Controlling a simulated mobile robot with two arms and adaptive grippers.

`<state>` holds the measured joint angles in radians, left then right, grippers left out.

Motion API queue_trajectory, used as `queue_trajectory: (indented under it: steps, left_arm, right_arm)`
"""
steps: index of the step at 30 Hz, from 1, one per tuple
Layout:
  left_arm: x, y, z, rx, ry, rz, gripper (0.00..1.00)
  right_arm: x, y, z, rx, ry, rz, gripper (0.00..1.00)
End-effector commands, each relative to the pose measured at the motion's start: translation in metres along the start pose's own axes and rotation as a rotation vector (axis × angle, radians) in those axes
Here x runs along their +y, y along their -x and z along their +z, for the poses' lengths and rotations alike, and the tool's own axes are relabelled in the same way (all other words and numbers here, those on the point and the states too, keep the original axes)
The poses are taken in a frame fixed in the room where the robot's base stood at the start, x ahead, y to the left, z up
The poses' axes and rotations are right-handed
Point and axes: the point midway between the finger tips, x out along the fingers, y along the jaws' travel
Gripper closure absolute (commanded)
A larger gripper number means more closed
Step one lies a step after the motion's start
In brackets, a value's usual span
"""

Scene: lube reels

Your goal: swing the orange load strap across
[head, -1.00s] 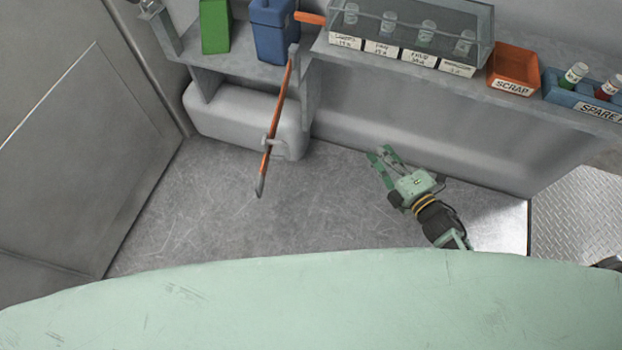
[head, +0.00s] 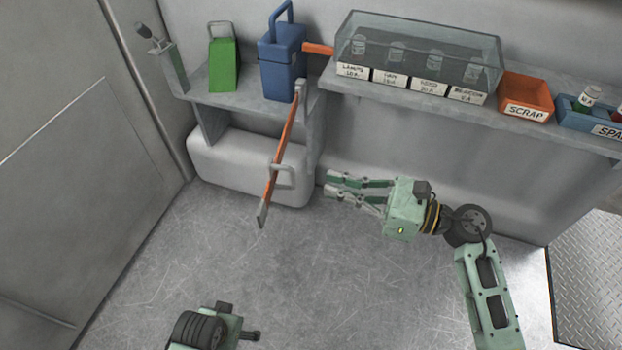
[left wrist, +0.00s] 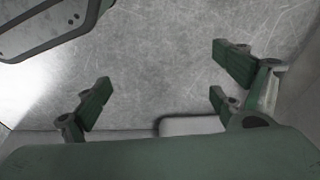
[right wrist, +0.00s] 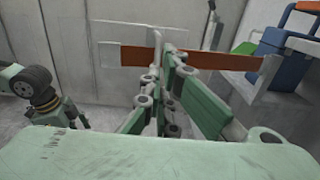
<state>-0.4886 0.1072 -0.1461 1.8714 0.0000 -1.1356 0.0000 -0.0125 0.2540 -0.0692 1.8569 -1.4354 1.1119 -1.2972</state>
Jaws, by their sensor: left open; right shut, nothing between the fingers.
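The orange load strap (head: 281,140) slants out from the shelf end in the head view, with a grey end piece low at the front and a grey handle (head: 284,177) on its side. My right gripper (head: 332,187) points left toward the handle, a little to its right and apart from it. It is shut and empty. In the right wrist view the strap (right wrist: 215,60) runs across behind the fingers (right wrist: 162,55). My left gripper (left wrist: 160,75) is open and empty over bare floor in the left wrist view. Only part of my left arm shows at the bottom of the head view.
A blue can (head: 283,70) and a green can (head: 224,68) stand on the shelf. To the right are a clear-lidded case (head: 418,50), an orange scrap bin (head: 526,97) and a blue spares bin (head: 580,122). A grey rounded box (head: 235,165) sits below. The floor (head: 330,270) is clear.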

Motion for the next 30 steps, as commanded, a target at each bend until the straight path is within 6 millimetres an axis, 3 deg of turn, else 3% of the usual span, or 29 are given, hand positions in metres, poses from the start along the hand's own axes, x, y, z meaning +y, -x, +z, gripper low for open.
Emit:
queue_trajectory:
  steps: [3, 9, 30]
  left_arm:
    - [0.001, -0.005, 0.003, -0.003, -0.001, 0.001, 0.11]
    - [0.001, -0.011, 0.006, -0.007, -0.001, 0.001, 0.11]
    - [0.002, -0.013, 0.008, -0.008, -0.001, 0.003, 0.11]
  right_arm:
    - [0.000, -0.024, 0.002, -0.005, -0.002, 0.000, 1.00]
    - [0.000, -0.049, 0.001, -0.004, -0.004, -0.001, 1.00]
    - [0.005, -0.065, 0.000, -0.001, -0.003, -0.013, 1.00]
